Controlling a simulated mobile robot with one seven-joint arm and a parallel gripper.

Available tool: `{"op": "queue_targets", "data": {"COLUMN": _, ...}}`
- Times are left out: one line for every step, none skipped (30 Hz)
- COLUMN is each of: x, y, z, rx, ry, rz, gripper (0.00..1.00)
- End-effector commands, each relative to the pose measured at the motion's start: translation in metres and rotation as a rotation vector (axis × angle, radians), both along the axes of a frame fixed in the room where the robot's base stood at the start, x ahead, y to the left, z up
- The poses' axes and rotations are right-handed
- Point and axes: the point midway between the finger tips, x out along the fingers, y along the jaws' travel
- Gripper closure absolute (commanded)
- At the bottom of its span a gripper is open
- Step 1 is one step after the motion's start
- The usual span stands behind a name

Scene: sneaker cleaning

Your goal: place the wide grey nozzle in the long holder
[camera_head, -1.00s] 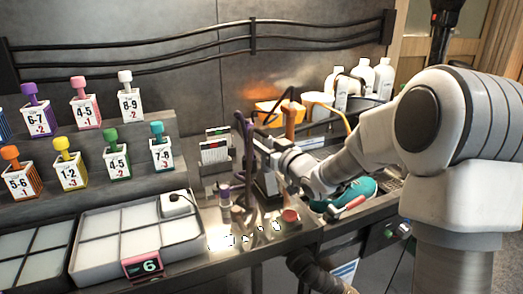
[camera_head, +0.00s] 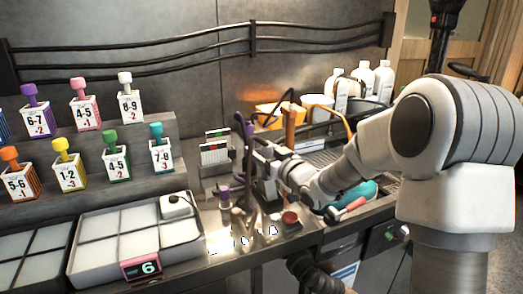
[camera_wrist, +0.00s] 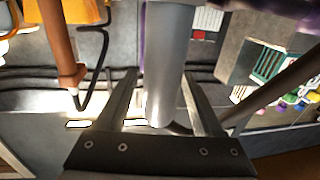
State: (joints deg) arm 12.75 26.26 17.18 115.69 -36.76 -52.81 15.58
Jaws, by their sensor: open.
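A pale grey cylinder (camera_wrist: 168,60), apparently the wide grey nozzle, runs down between my gripper's fingers in the wrist view. My gripper (camera_wrist: 158,76) is open, with one finger on either side of it and visible gaps. In the head view my gripper (camera_head: 262,160) is low over the right part of the counter, among upright tubes. The nozzle cannot be made out clearly there. I cannot tell which upright part is the long holder; the arm and the tubes hide much of that area.
An orange upright tube (camera_wrist: 60,45) with a dark hose stands left of my gripper in the wrist view. In the head view a teal shoe (camera_head: 362,192) lies partly behind my arm. A red button (camera_head: 290,217) and a divided tray (camera_head: 135,250) are at the front.

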Motion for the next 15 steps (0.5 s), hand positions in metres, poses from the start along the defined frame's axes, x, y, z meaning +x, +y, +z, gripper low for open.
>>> {"op": "queue_targets", "data": {"x": 0.000, "y": 0.000, "z": 0.003, "rx": 0.000, "ry": 0.000, "rz": 0.000, "gripper": 0.31}}
{"op": "queue_targets", "data": {"x": 0.000, "y": 0.000, "z": 0.005, "rx": 0.000, "ry": 0.000, "rz": 0.000, "gripper": 0.31}}
{"op": "queue_targets", "data": {"x": -0.004, "y": -0.003, "z": 0.003, "rx": -0.001, "ry": 0.001, "rz": -0.001, "gripper": 0.31}}
{"op": "queue_targets", "data": {"x": -0.007, "y": -0.005, "z": 0.003, "rx": -0.001, "ry": 0.002, "rz": -0.002, "gripper": 0.31}}
{"op": "queue_targets", "data": {"x": -0.011, "y": -0.008, "z": 0.003, "rx": -0.002, "ry": 0.001, "rz": -0.002, "gripper": 0.31}}
{"op": "queue_targets", "data": {"x": -0.017, "y": -0.011, "z": 0.003, "rx": -0.002, "ry": 0.001, "rz": -0.001, "gripper": 0.31}}
{"op": "queue_targets", "data": {"x": -0.022, "y": -0.015, "z": 0.003, "rx": -0.002, "ry": 0.001, "rz": -0.002, "gripper": 0.31}}
{"op": "queue_targets", "data": {"x": -0.027, "y": -0.018, "z": 0.003, "rx": -0.001, "ry": 0.002, "rz": -0.003, "gripper": 0.31}}
{"op": "queue_targets", "data": {"x": -0.035, "y": -0.023, "z": 0.003, "rx": -0.001, "ry": 0.002, "rz": -0.003, "gripper": 0.31}}
{"op": "queue_targets", "data": {"x": -0.040, "y": -0.026, "z": 0.004, "rx": -0.002, "ry": 0.001, "rz": -0.003, "gripper": 0.31}}
{"op": "queue_targets", "data": {"x": -0.046, "y": -0.029, "z": 0.003, "rx": -0.001, "ry": 0.002, "rz": -0.003, "gripper": 0.31}}
{"op": "queue_targets", "data": {"x": -0.054, "y": -0.033, "z": 0.004, "rx": -0.001, "ry": 0.002, "rz": -0.003, "gripper": 0.31}}
{"op": "queue_targets", "data": {"x": -0.059, "y": -0.037, "z": 0.004, "rx": -0.001, "ry": 0.001, "rz": -0.003, "gripper": 0.31}}
{"op": "queue_targets", "data": {"x": -0.064, "y": -0.041, "z": 0.004, "rx": -0.001, "ry": 0.001, "rz": -0.003, "gripper": 0.31}}
{"op": "queue_targets", "data": {"x": -0.071, "y": -0.045, "z": 0.004, "rx": -0.002, "ry": 0.001, "rz": -0.003, "gripper": 0.31}}
